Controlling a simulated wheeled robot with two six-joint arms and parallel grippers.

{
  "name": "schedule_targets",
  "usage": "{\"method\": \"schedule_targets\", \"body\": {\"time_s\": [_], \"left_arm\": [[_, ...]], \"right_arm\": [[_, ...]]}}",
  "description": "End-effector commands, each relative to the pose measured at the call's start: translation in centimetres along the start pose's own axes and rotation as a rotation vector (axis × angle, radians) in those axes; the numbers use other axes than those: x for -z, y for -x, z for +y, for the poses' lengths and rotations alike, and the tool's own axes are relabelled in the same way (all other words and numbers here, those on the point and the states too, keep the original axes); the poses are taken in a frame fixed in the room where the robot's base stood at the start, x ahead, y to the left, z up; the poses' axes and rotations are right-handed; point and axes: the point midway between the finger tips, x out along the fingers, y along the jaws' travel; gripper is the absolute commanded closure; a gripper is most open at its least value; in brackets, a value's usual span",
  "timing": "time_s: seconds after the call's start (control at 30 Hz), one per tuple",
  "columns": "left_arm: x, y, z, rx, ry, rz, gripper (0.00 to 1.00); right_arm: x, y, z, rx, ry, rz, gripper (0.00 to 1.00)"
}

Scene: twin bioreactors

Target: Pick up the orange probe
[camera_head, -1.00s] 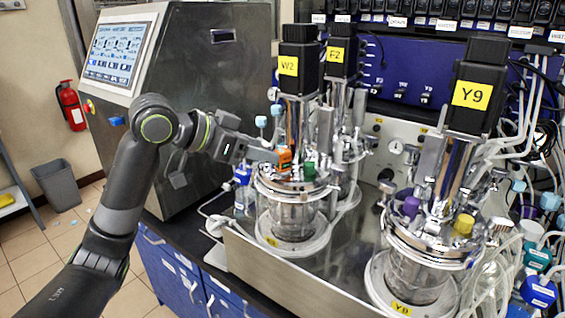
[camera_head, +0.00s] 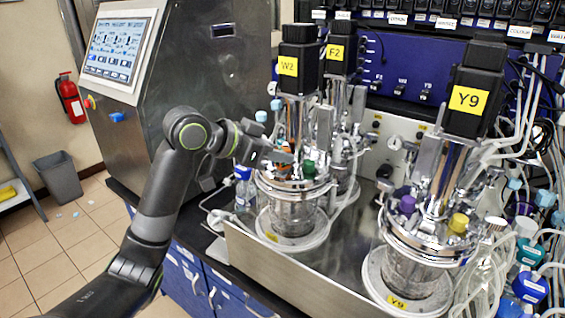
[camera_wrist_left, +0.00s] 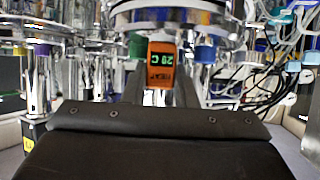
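The orange probe (camera_head: 284,151) stands on the lid of the W2 bioreactor, mostly hidden by my left gripper in the head view. In the left wrist view the orange probe (camera_wrist_left: 161,66) shows its small dark display, reading about 20 C. My left gripper (camera_head: 283,157) reaches in from the left at lid height. Its fingers (camera_wrist_left: 161,88) lie on both sides of the probe, close to it, and look open; contact is hard to judge. The W2 vessel (camera_head: 293,210) stands upright below. My right gripper is not in view.
A green cap (camera_head: 309,169) sits just right of the probe on the same lid. The W2 motor (camera_head: 299,68) rises above it. The Y9 bioreactor (camera_head: 425,235) stands to the right, with tubing beyond. A steel console (camera_head: 190,85) with a screen stands behind my left arm.

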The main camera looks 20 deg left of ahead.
Motion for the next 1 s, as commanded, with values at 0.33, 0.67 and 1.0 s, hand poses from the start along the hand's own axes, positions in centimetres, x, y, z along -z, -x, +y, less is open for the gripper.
{"method": "schedule_targets", "body": {"time_s": [0.33,0.67,1.0], "left_arm": [[0.0,0.0,0.0,0.000,0.000,0.001,0.99],[1.2,0.6,0.0,0.001,-0.002,0.003,0.99],[4.9,2.7,-0.1,0.002,-0.002,0.003,0.99]], "right_arm": [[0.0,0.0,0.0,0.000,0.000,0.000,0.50],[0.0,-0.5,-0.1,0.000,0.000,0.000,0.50],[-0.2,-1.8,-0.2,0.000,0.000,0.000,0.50]]}}
